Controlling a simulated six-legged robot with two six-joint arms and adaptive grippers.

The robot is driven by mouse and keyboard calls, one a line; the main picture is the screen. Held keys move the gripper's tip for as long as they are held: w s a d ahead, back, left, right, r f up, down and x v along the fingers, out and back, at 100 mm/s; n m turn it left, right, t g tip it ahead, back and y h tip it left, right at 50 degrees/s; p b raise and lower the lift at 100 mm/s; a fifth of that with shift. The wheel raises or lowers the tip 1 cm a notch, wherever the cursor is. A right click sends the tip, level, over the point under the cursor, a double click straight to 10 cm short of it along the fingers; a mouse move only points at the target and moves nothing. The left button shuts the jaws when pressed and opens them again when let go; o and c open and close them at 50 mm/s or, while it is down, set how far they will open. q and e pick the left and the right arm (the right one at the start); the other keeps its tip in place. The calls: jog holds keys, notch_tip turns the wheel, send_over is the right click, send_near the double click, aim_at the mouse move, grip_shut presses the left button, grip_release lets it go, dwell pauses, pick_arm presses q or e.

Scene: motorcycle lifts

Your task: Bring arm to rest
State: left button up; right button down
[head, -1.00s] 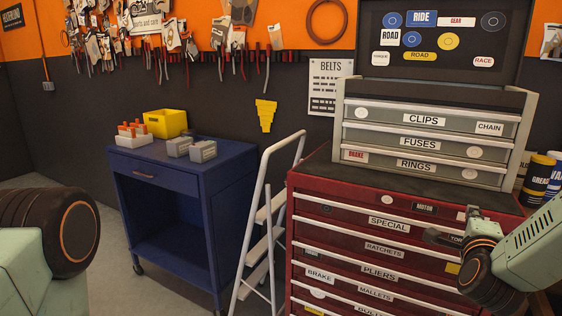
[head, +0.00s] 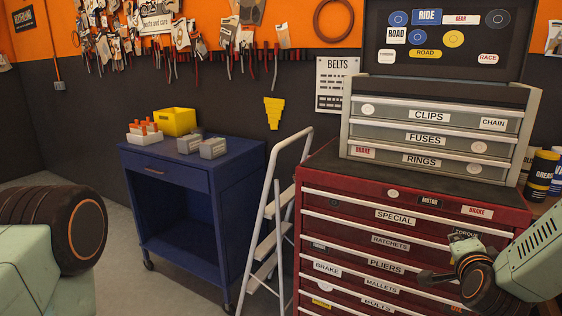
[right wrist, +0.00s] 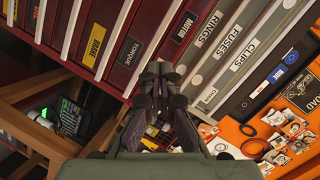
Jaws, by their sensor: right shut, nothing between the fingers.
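My right arm comes in from the right edge of the head view. Its gripper (head: 424,278) points left, in front of the red drawers of the tool chest (head: 345,225). The gripper is shut with nothing held. In the right wrist view its fingers (right wrist: 161,72) are together, with the drawer fronts behind them. I cannot tell how close it is to the drawers. My left gripper is out of view; only part of my left arm shows at the left edge.
A grey drawer box (head: 440,130) stands on the chest. A white stepladder (head: 268,230) leans between the chest and a blue cart (head: 180,190). A yellow bin (head: 176,121) and grey blocks sit on the cart. Cans (head: 541,172) stand at the right. Floor shows at left.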

jog(key=s+a+f+n+g+y, duration=0.6)
jog(key=s+a+f+n, duration=0.65)
jog(key=f, duration=0.55)
jog(key=s+a+f+n+g, duration=0.1)
jog(key=s+a+f+g, duration=0.1)
jog(key=s, duration=0.6)
jog(key=s+a+f+n+g, duration=0.1)
jog(key=s+f+n+g, duration=0.1)
jog(key=s, duration=0.7)
jog(key=s+a+f+n+g, duration=0.1)
jog(key=s+f+g, duration=0.3)
jog(key=s, duration=0.5)
jog(key=shift+s+a+f, duration=0.2)
jog(key=shift+a+f, duration=0.6)
jog(key=shift+f, duration=0.1)
jog(key=shift+s+a, duration=0.1)
